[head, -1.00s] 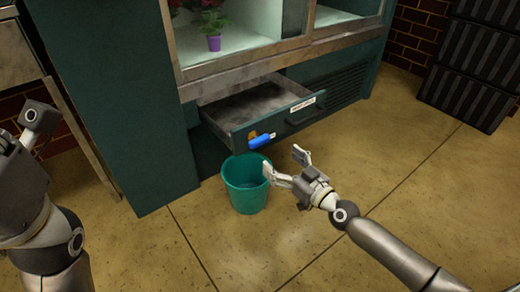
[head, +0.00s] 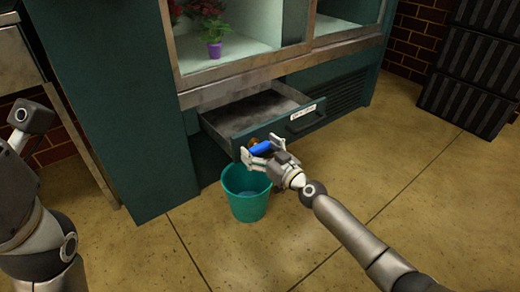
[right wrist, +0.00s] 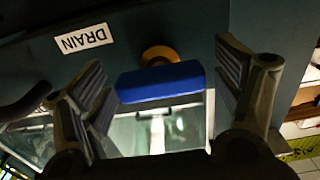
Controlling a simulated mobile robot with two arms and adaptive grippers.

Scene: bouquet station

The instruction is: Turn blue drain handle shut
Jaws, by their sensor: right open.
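The blue drain handle (head: 262,147) sits on a brass valve (right wrist: 158,55) at the front of the pulled-out drawer (head: 288,127). In the right wrist view the blue handle (right wrist: 160,84) lies crosswise between the two fingers, with a gap visible on each side. My right gripper (head: 261,150) is open around the handle and partly covers it in the head view. My left arm shows at the left edge, but its gripper is not visible. A white DRAIN label (right wrist: 83,38) is beside the valve in the right wrist view.
A teal bucket (head: 247,205) with some liquid stands on the floor below the valve. A purple pot with red flowers (head: 214,48) is in the cabinet above. Dark stacked crates (head: 478,80) stand at the right.

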